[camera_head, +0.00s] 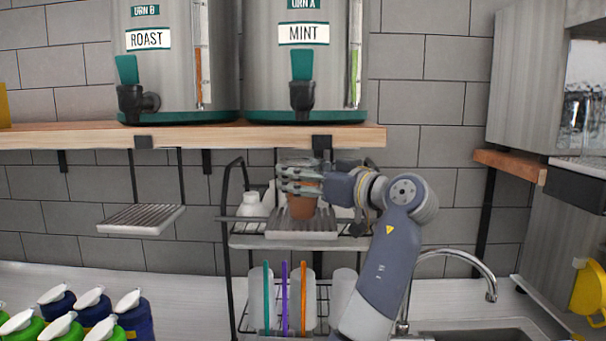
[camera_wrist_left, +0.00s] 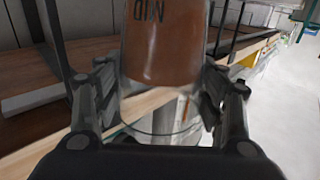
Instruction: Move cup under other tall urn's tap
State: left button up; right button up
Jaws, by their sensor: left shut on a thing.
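My left gripper (camera_head: 300,183) is shut on a brown cup (camera_head: 302,205). It holds the cup upright at a drip tray (camera_head: 300,230) below the tap (camera_head: 302,96) of the urn labelled MINT (camera_head: 325,75). I cannot tell whether the cup touches this tray. In the left wrist view the brown cup (camera_wrist_left: 155,50) sits between the fingers, with dark lettering on its side. The urn labelled ROAST (camera_head: 175,75) stands to the left, with its tap (camera_head: 133,100) above an empty drip tray (camera_head: 142,219). My right gripper is not in view.
Both urns stand on a wooden shelf (camera_head: 70,137), with brackets hanging below it. A wire rack (camera_head: 236,240) surrounds the right drip tray. Several pump bottles (camera_head: 92,309) stand at lower left. A faucet (camera_head: 485,270) is at right. Space between the trays is partly open.

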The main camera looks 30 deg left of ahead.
pick_arm(q)
jog(key=shift+f, duration=0.2)
jog(key=o, duration=1.2)
jog(key=shift+r, duration=0.1)
jog(key=shift+d+r, duration=0.1)
jog(key=shift+r, duration=0.05)
jog(key=b+v, duration=0.5)
jog(key=v, duration=0.6)
jog(key=shift+s+d, duration=0.2)
jog(key=shift+d, duration=0.2)
jog(key=shift+r, duration=0.1)
